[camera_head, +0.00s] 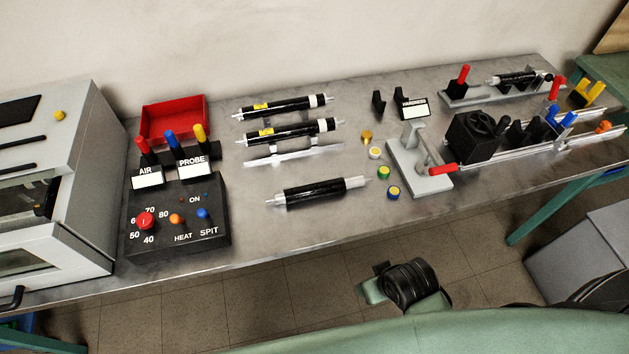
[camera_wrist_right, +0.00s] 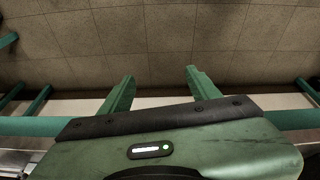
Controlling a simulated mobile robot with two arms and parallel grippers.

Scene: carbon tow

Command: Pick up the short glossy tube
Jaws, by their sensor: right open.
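Several dark tubes with pale ends lie on the grey bench. The front black tube (camera_head: 321,191) has bare metal ends and a glossy surface. Behind it lie two black tubes with yellow labels, the middle tube (camera_head: 295,131) and the rear tube (camera_head: 287,106). A shorter black tube (camera_head: 515,78) sits in a metal fixture at the back right. I cannot tell for certain which is the short glossy one. My right gripper (camera_wrist_right: 160,72) is open and empty in the wrist view, with floor beyond its fingers. My left gripper is not in view.
A control box (camera_head: 177,220) with knobs and a red bin (camera_head: 173,118) stand left, beside a grey oven (camera_head: 70,150). Small coloured caps (camera_head: 393,192) and a hardness tester (camera_head: 417,160) are right of the tubes. A winding rig (camera_head: 480,135) fills the right.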

